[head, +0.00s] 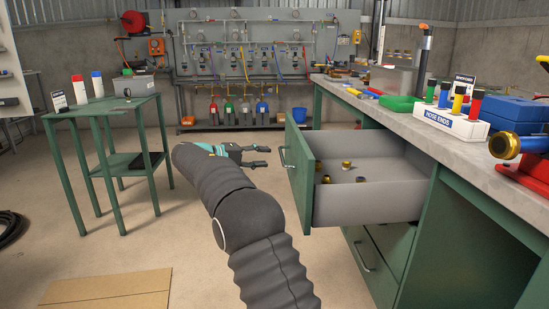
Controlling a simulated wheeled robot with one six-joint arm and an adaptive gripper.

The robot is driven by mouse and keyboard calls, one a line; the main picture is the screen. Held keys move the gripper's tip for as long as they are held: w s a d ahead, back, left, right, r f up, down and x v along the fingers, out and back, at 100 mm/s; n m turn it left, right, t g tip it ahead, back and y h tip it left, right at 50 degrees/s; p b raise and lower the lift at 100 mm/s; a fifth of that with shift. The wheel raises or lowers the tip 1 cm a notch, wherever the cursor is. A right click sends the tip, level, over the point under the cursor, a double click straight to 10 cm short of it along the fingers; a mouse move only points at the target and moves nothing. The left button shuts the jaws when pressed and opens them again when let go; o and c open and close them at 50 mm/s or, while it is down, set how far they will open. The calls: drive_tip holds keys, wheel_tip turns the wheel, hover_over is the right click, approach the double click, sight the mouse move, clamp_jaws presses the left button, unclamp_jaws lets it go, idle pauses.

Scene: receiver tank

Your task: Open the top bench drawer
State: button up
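The top bench drawer (370,211) is pulled well out from the green workbench (444,225) on the right. Several small brass fittings (347,168) lie in its grey interior. Its green front (299,175) faces left and carries a metal handle (287,158). My gripper (268,157) is just left of the handle, with its fingers apart and pointing right. A small gap shows between the fingertips and the handle, and nothing is seen between the fingers.
A lower drawer (364,256) is closed beneath. The bench top holds a hose-ends rack (450,122) and blue cases (513,114). A green side table (103,106) stands left. Flat cardboard (107,290) lies on the floor. Open floor lies between the table and bench.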

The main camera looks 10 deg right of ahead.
drive_tip(key=shift+v, duration=2.35)
wheel_tip(320, 180, down, 12)
drive_tip(key=a+n+y, duration=0.2)
drive_tip(key=n+y, duration=0.2)
drive_tip(key=s+f+y, duration=0.3)
drive_tip(key=s, duration=0.5)
drive_tip(key=s+d+r+m+y+p, duration=0.1)
drive_tip(key=s+d+r+m+y, duration=0.1)
drive_tip(key=s, duration=1.1)
drive_tip(key=s+d+r+m+t+y+p, duration=0.1)
drive_tip(key=s+d+r+m+y+p, duration=0.1)
drive_tip(key=s, duration=1.1)
drive_tip(key=s+d+r+m+t+y+p, duration=0.1)
drive_tip(key=s+r+y, duration=0.3)
drive_tip(key=s, duration=0.9)
drive_tip(key=shift+d+r+m+p, duration=0.4)
drive_tip(key=shift+d+r+p, duration=0.05)
drive_tip(key=shift+d+r, duration=0.15)
